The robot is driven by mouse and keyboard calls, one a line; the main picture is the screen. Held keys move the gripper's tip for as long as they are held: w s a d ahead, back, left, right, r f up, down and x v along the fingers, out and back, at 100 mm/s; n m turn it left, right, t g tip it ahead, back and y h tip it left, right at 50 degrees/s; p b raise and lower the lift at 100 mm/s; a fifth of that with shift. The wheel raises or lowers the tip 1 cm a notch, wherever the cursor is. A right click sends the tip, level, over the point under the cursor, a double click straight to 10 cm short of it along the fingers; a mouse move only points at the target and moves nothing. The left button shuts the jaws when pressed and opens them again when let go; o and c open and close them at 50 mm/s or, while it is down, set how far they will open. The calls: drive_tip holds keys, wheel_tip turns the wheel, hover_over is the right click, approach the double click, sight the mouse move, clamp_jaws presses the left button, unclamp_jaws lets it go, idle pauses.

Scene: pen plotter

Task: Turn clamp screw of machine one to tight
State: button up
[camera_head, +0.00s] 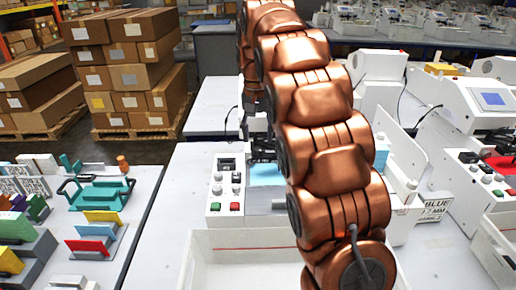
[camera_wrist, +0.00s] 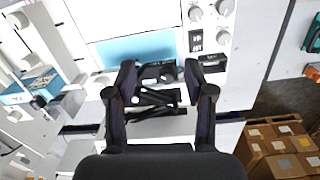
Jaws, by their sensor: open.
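In the wrist view, my gripper (camera_wrist: 160,78) is open. Its two dark fingers stand apart, one on each side of a black carriage-like part (camera_wrist: 155,98) with small pale pieces. I cannot tell whether a finger touches it. I cannot pick out the clamp screw with certainty. The machine below is white with a light-blue sheet (camera_wrist: 130,46) and a panel of grey knobs (camera_wrist: 223,8). In the head view, the nearest machine's panel (camera_head: 226,190), with red and green buttons, shows left of my copper arm. The arm hides much of that machine and my gripper.
A white tray (camera_head: 228,236) is in front of the machine. A side table at left holds colored plates (camera_head: 100,216) and a green fixture (camera_head: 98,190). Another machine with a screen (camera_head: 492,100) stands at right, near a "BLUE" label (camera_head: 437,205). Stacked cartons (camera_head: 130,75) stand behind.

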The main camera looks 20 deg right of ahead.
hover_over(258, 149)
drive_tip(key=shift+s+a+f+m, duration=0.2)
drive_tip(key=shift+s+f+m, duration=0.25)
drive_tip(key=shift+f, duration=0.25)
drive_tip(key=shift+w+d+f+b, duration=0.25)
drive_tip(key=shift+w+b, duration=0.1)
drive_tip(key=shift+w, duration=0.1)
wheel_tip(258, 149, down, 6)
drive_tip(key=b, duration=0.4)
drive_tip(key=shift+s+r, duration=0.1)
drive_tip(key=shift+f+p, duration=0.35)
drive_tip(key=shift+f, duration=0.45)
drive_tip(key=shift+f, duration=0.1)
drive_tip(key=shift+c, duration=0.4)
clamp_jaws()
